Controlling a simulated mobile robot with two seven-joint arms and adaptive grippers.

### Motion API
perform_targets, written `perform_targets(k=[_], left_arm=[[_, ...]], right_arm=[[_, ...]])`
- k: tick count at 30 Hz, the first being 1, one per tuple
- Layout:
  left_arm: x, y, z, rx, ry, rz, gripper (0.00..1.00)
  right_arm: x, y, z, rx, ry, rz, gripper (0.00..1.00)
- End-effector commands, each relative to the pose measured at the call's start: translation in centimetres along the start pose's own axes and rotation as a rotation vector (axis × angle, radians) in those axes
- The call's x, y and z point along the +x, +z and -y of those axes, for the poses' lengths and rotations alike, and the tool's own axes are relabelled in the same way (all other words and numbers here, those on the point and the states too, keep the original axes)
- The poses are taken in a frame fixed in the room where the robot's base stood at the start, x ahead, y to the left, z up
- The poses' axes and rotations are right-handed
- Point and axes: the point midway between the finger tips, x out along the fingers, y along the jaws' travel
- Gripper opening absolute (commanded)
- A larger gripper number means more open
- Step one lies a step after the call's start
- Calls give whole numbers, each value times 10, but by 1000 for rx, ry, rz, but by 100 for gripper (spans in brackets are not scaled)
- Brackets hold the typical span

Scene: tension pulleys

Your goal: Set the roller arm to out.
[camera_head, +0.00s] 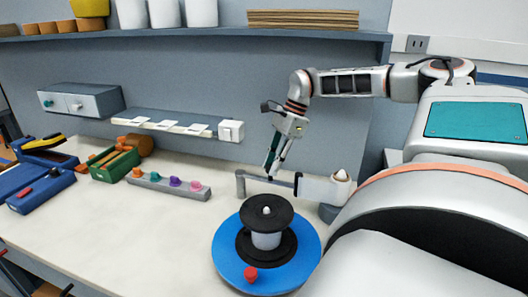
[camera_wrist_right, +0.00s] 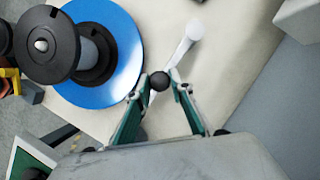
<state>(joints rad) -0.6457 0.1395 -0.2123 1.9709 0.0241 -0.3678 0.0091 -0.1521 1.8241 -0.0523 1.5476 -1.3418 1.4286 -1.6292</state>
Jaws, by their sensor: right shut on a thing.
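The roller arm (camera_head: 256,177) is a slim grey bar above the worktop, behind the blue disc, running from a grey upright on the left toward a white block on the right. In the right wrist view, its pale length (camera_wrist_right: 182,50) ends in a round white cap, and a black ball knob (camera_wrist_right: 158,82) sits between the fingertips. My right gripper (camera_head: 271,176) reaches down to the bar and is shut on the knob; the fingers (camera_wrist_right: 160,88) are in contact with it. The fingers and the gripper body hide part of the arm. My left gripper is not in view.
A blue disc (camera_head: 225,262) with a black-flanged spool (camera_head: 266,213) and a red knob (camera_head: 251,274) stands in front of the arm. A white block (camera_head: 322,191) is to its right. A rail with coloured knobs (camera_head: 165,186) lies left. Worktop between is clear.

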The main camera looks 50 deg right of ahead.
Motion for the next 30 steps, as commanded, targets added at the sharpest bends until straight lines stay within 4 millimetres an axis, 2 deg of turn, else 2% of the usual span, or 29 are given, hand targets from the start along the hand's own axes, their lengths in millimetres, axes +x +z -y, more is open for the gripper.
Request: perform_targets(k=[7, 21, 22, 24, 30], left_arm=[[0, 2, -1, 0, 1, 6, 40], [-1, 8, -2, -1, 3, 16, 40], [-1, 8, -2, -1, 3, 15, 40], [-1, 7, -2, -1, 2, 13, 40], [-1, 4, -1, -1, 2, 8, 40]], right_arm=[[-3, -8, -1, -51, 19, -1, 0], [-4, -9, 0, -67, 20, -3, 0], [-4, -9, 0, -67, 19, -3, 24], [-4, -9, 0, -66, 20, -3, 38], [-4, -9, -1, -65, 22, -2, 38]])
